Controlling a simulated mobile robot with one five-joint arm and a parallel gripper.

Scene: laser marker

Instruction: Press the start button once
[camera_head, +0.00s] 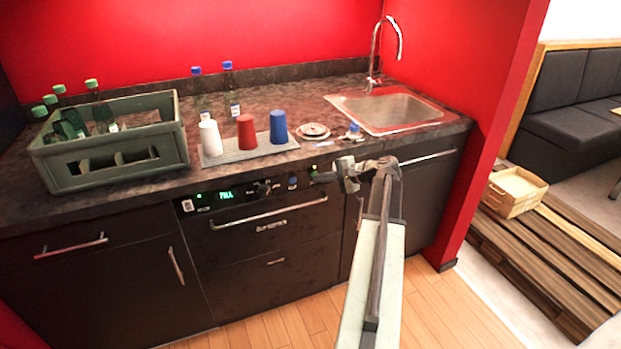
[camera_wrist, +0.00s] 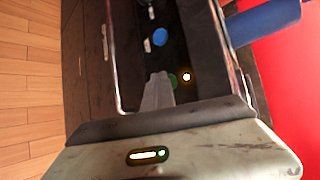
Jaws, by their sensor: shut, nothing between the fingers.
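A dark control panel (camera_head: 240,195) runs along the top of the front of a built-in appliance below the counter. It has a green lit display (camera_head: 226,195) and a blue round button (camera_head: 292,182), which also shows in the wrist view (camera_wrist: 160,37). A green round button (camera_wrist: 172,81) sits beside a small glowing light (camera_wrist: 186,76). I cannot read which one is labelled start. My gripper (camera_head: 320,178) is shut and empty at the panel's right end. In the wrist view its fingertips (camera_wrist: 160,80) overlap the green button's edge; I cannot tell whether they touch it.
A handle bar (camera_head: 268,217) runs across the appliance front below the panel. The counter above carries a green bottle crate (camera_head: 110,160), a mat (camera_head: 250,154) with white, red and blue cups, and a sink (camera_head: 395,110). The wooden floor in front is clear.

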